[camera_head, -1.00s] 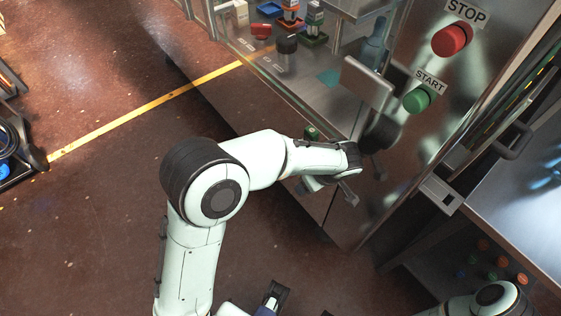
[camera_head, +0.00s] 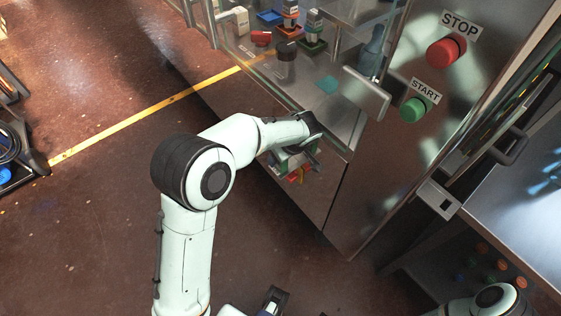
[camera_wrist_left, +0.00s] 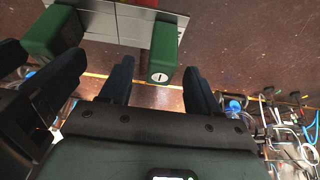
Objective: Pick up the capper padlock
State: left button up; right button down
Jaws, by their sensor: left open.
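The padlock (camera_wrist_left: 163,62) shows in the left wrist view as a green block with a round white keyhole face. It stands out from a grey metal plate, between the two dark fingers of my left gripper (camera_wrist_left: 157,76). The fingers are open and gaps show on both sides of the block. In the head view my left gripper (camera_head: 297,166) is at the cabinet's steel front, partly hidden by my wrist. Small red and yellow patches show there, too small to tell apart. My right gripper does not show clearly.
The steel cabinet (camera_head: 296,205) mirrors nearby things; the second green block in the wrist view looks like a reflection. A red STOP button (camera_head: 444,52) and green START button (camera_head: 413,109) are on the panel, with a handle (camera_head: 366,94) beside them. Open floor lies left.

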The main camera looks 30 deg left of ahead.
pick_arm(q)
jog(key=x, duration=0.4)
jog(key=c, duration=1.1)
jog(key=shift+r, duration=0.1)
jog(key=shift+c, duration=0.2)
jog(key=shift+r, duration=0.15)
